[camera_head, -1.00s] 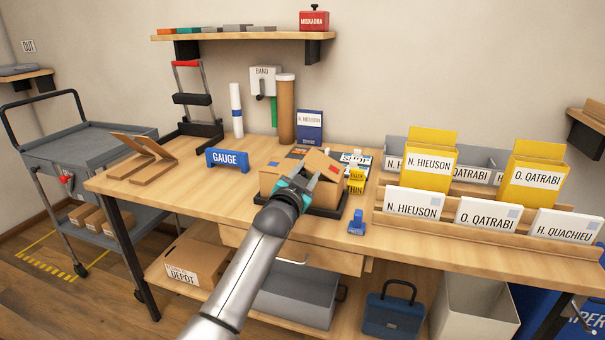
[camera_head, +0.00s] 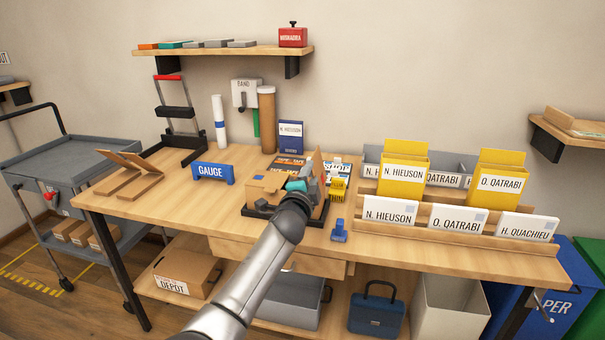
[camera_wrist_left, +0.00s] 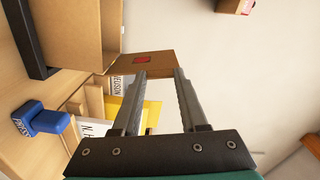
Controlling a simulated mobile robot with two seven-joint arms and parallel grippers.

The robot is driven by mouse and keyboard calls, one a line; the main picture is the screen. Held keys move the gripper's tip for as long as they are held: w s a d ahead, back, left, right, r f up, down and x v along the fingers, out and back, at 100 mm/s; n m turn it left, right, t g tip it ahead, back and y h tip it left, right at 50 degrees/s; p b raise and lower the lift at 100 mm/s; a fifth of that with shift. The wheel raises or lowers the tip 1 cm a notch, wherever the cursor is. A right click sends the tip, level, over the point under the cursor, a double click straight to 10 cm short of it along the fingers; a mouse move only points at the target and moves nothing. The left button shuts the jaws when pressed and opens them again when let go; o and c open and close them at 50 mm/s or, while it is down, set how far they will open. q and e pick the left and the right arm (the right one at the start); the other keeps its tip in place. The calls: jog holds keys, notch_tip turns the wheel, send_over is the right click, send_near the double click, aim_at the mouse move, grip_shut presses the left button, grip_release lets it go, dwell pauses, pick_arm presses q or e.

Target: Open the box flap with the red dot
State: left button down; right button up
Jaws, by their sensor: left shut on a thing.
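The cardboard box (camera_head: 262,187) sits in a black tray on the workbench. Its flap with the red dot (camera_wrist_left: 125,65) stands up at the box's right side in the head view (camera_head: 317,164). The red mark (camera_wrist_left: 142,59) shows on the flap face in the wrist view. My left gripper (camera_head: 302,183) is at this flap, over the box's right part. In the wrist view its fingertips (camera_wrist_left: 160,72) are at the flap's outer end, shut on it. The gripper and arm hide part of the box. My right gripper is not in view.
The black tray (camera_head: 312,220) surrounds the box's base. A blue stamp (camera_head: 339,232) and a yellow item (camera_head: 338,188) stand right of it. A blue GAUGE block (camera_head: 212,172) is left, letter racks (camera_head: 400,226) right. Bench in front is partly clear.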

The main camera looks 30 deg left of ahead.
pick_arm(q)
jog(key=d+m, duration=0.2)
jog(key=w+d+m, duration=0.1)
jog(key=d+m, duration=0.1)
jog(key=m, duration=0.1)
jog(key=shift+m+p, duration=0.3)
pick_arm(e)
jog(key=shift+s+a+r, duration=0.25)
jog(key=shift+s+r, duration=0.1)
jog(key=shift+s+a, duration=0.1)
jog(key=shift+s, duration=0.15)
pick_arm(q)
jog(key=c, duration=0.7)
grip_release()
jog(key=shift+s+f, duration=0.1)
jog(key=shift+s, duration=0.1)
